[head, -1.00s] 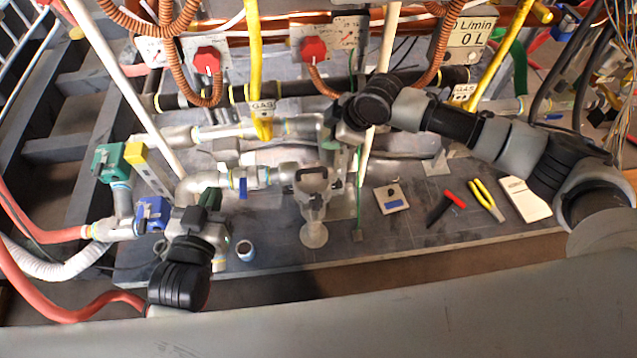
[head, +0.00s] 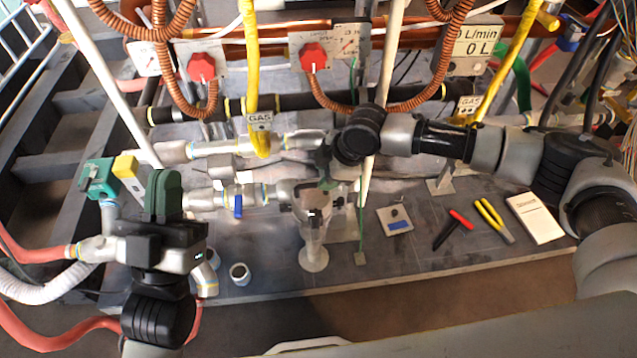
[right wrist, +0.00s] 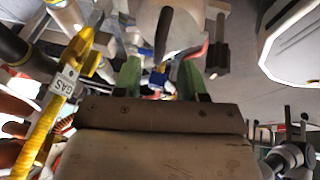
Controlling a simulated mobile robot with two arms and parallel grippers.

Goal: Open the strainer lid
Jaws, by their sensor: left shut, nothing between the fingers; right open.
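The strainer (head: 313,225) stands on the dark bench in the head view, a pale body with dark fittings near its top. Its lid appears to be the upper end, partly hard to make out. My right gripper (head: 326,168) is just above and behind it, apart from it as far as I can tell. In the right wrist view its green fingers (right wrist: 160,78) are spread and empty. Beyond them is a pale rounded part with a dark curved handle (right wrist: 164,35), probably the strainer's top. My left gripper (head: 163,190) is shut and empty at the left, fingers up.
Pipes with a blue-handled valve (head: 238,206) run left of the strainer. A yellow gas pipe (head: 254,80) and a white pole (head: 385,95) rise behind. A small cup (head: 240,273), red-handled tool (head: 453,229), yellow pliers (head: 494,220) and white notepad (head: 535,218) lie on the bench.

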